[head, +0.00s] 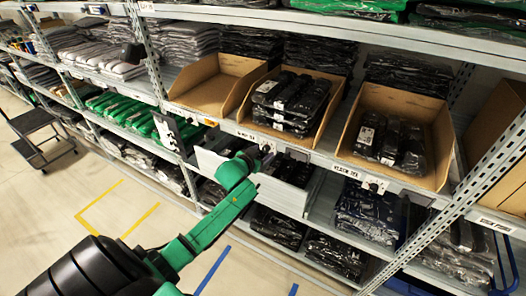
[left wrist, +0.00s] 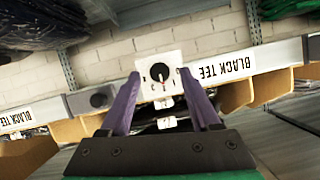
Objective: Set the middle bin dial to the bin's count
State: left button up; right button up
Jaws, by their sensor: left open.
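The middle cardboard bin (head: 247,107) holds several dark plastic-wrapped packs, partly stacked, with labels on them. Its dial (head: 266,147) sits on the shelf rail below, close to my left gripper (head: 258,160). In the left wrist view, a white dial plate (left wrist: 147,67) with a round dark knob (left wrist: 160,73) shows between the two purple fingers of my left gripper (left wrist: 160,85). The fingers are open, one on each side of the plate, and I cannot tell whether they touch it. The knob has a pale pointer line; the markings are too small to read surely. My right gripper is out of view.
The left bin (head: 207,93) looks empty. The right bin (head: 440,150) holds several dark packs, with its own dial (head: 375,185) below.

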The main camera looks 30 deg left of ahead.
pick_arm(q)
jog(key=shift+w+f, duration=0.2)
jog(key=shift+w, duration=0.3)
grip_shut()
